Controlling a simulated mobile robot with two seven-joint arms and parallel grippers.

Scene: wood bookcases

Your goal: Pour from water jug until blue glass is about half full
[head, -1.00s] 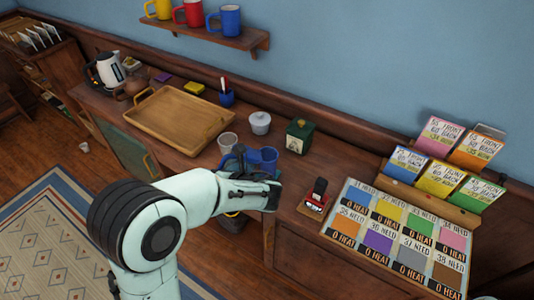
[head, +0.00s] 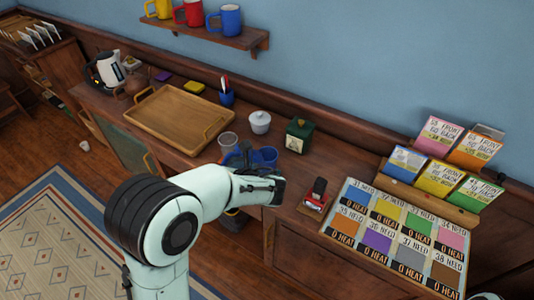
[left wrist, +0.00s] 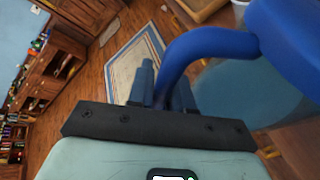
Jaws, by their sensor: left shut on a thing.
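The water jug has a blue handle (left wrist: 205,45) and a bluish see-through body (left wrist: 245,92), large in the left wrist view. In the head view its blue part (head: 265,156) shows just beyond my left gripper (head: 246,162). My left gripper is shut on the jug's handle, and the arm hides part of the jug. A greyish cup-shaped glass (head: 228,142) stands on the desk just left of the jug. I cannot tell its water level, or whether it is the blue glass. No stream of water is visible. My right gripper is not in view.
A wooden tray (head: 152,121) lies left of the glass. A white lidded pot (head: 260,122) and a green box (head: 299,135) stand behind the jug. A small red-and-black device (head: 317,194) and a coloured card board (head: 400,232) are to the right. A kettle (head: 109,68) stands far left.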

